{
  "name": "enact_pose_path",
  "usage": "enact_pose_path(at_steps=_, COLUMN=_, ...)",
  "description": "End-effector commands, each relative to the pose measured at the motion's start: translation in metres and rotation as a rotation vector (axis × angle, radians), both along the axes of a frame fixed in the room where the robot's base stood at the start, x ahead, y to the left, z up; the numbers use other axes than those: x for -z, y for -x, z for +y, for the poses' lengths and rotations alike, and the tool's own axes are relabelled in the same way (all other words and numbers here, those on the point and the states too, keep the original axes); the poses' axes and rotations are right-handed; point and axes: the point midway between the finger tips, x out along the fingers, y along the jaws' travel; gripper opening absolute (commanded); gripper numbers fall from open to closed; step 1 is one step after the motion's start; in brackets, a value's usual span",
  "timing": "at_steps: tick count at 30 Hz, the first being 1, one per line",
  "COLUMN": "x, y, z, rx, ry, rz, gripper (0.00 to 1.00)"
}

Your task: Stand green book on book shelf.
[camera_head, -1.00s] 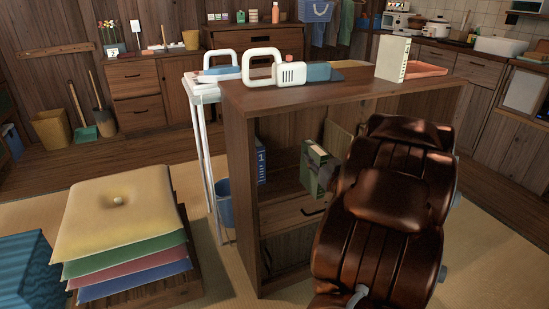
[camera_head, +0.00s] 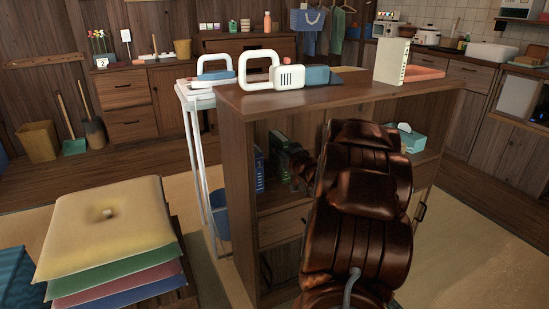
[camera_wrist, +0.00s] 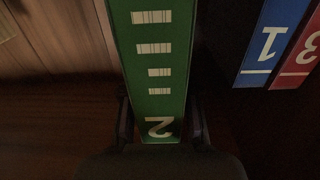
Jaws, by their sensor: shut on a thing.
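My gripper (camera_wrist: 160,128) is shut on the green book (camera_wrist: 154,70), with a finger on each side of the spine near the white "2". In the head view, the green book (camera_head: 279,153) is inside the left open compartment of the wooden book shelf (camera_head: 237,185), roughly upright. My gripper (camera_head: 302,168) is mostly hidden by my arm there. A blue book (camera_head: 259,171) marked "1" stands left of the green one. In the wrist view the blue book (camera_wrist: 268,45) and a red book (camera_wrist: 302,55) marked "3" are apart from the green book. Its contact with the shelf board is hidden.
On the shelf top are a white handled appliance (camera_head: 272,75), a white box-like object (camera_head: 391,61) and a red tray (camera_head: 424,73). A tissue box (camera_head: 411,138) is in the right compartment. Stacked cushions (camera_head: 108,230) stand at the left. Tatami is clear at right.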

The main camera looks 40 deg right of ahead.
Motion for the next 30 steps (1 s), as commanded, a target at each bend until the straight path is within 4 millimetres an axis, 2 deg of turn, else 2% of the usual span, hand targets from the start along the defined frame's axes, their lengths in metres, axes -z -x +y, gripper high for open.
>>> enact_pose_path(at_steps=1, x=0.003, y=-0.011, z=0.0, rx=-0.004, ry=0.004, rz=-0.003, gripper=0.0)
enact_pose_path(at_steps=3, x=0.001, y=-0.019, z=-0.003, rx=-0.003, ry=0.007, rz=-0.004, gripper=0.0)
enact_pose_path(at_steps=7, x=0.001, y=-0.029, z=-0.005, rx=-0.002, ry=0.004, rz=-0.004, gripper=0.0)
enact_pose_path(at_steps=11, x=0.005, y=-0.031, z=-0.006, rx=0.0, ry=0.002, rz=-0.003, gripper=0.0)
enact_pose_path(at_steps=19, x=0.037, y=-0.031, z=-0.006, rx=0.001, ry=0.002, rz=-0.002, gripper=0.0)
enact_pose_path(at_steps=30, x=0.038, y=-0.031, z=-0.006, rx=0.0, ry=0.003, rz=-0.002, gripper=0.0)
